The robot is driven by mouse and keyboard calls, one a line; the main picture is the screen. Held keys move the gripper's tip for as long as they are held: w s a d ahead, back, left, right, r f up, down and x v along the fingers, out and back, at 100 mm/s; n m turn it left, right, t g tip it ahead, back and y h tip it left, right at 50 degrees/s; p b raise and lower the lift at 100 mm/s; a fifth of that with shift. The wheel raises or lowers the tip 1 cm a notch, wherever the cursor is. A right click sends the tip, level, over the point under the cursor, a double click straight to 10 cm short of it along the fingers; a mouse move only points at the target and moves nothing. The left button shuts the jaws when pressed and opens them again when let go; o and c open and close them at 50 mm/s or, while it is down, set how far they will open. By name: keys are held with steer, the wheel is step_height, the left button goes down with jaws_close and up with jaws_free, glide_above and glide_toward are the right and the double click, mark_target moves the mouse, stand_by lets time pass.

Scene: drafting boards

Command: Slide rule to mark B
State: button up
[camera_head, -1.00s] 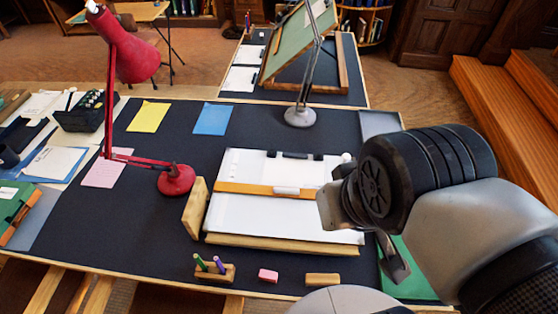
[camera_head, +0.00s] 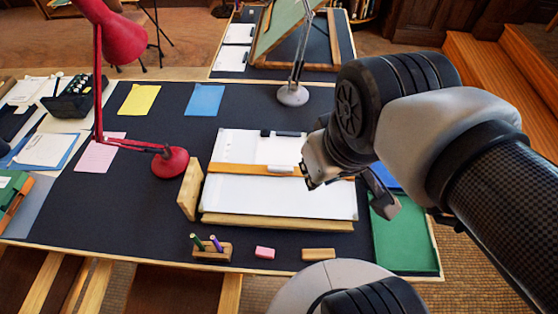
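The orange-brown wooden rule (camera_head: 232,168) lies across the white drafting board (camera_head: 240,196), above the board's middle in the picture. A small white block (camera_head: 281,169) sits on the rule. My gripper (camera_head: 347,192) is over the right part of the board, with its two fingers spread apart and nothing seen between them. It is to the right of the white block and covers the right part of the rule. I cannot make out a mark B. Part of the board's upper right is hidden behind my gripper.
A red lamp (camera_head: 170,162) stands left of the board, with a wooden block (camera_head: 189,188) between them. A pen holder (camera_head: 212,251), a pink eraser (camera_head: 265,252) and a wooden piece (camera_head: 319,254) lie along the front. A grey lamp base (camera_head: 292,95) is behind.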

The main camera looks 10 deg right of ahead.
steer(key=o, duration=0.3)
steer(key=w+n, duration=0.1)
steer(key=w, duration=0.2)
steer(key=w+n+g, duration=0.1)
steer(key=w, duration=0.2)
steer(key=w+f+n, duration=0.1)
steer(key=w+n, duration=0.1)
steer(key=w, duration=0.2)
steer(key=shift+d, duration=0.1)
steer(key=shift+o, duration=0.2)
steer(key=n+g, duration=0.3)
steer(key=n, duration=0.6)
glide_above(280, 167)
step_height(280, 167, down, 19)
step_height(280, 167, down, 18)
steer(key=b, duration=0.4)
steer(key=shift+r, duration=0.25)
jaws_close()
